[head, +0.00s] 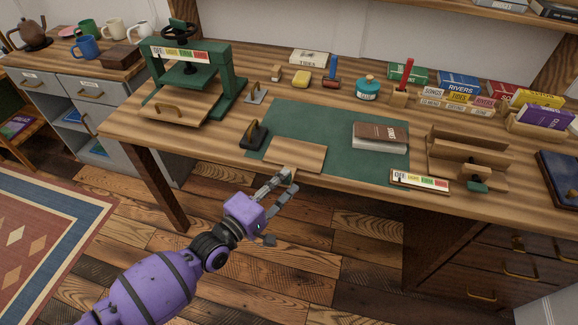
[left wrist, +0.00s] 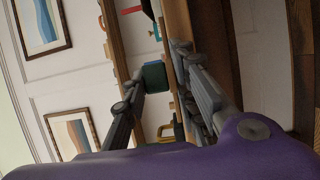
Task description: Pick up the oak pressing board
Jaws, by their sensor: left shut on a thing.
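The oak pressing board (head: 295,155) is a flat, plain light-brown board at the front edge of the workbench, over the front-left part of the green mat. My left gripper (head: 284,183) reaches up from below to the board's front edge and is shut on it. Its far finger is at the board's front edge; the other finger sits lower, in front of the bench. In the left wrist view the two fingers (left wrist: 158,82) show, but the exact contact with the board is hard to make out. My right gripper is not in view.
A green mat (head: 325,123) bears a brown-covered book (head: 380,132). A green press (head: 187,70) is at the left, a wooden cradle (head: 465,152) and a label strip (head: 420,181) at the right.

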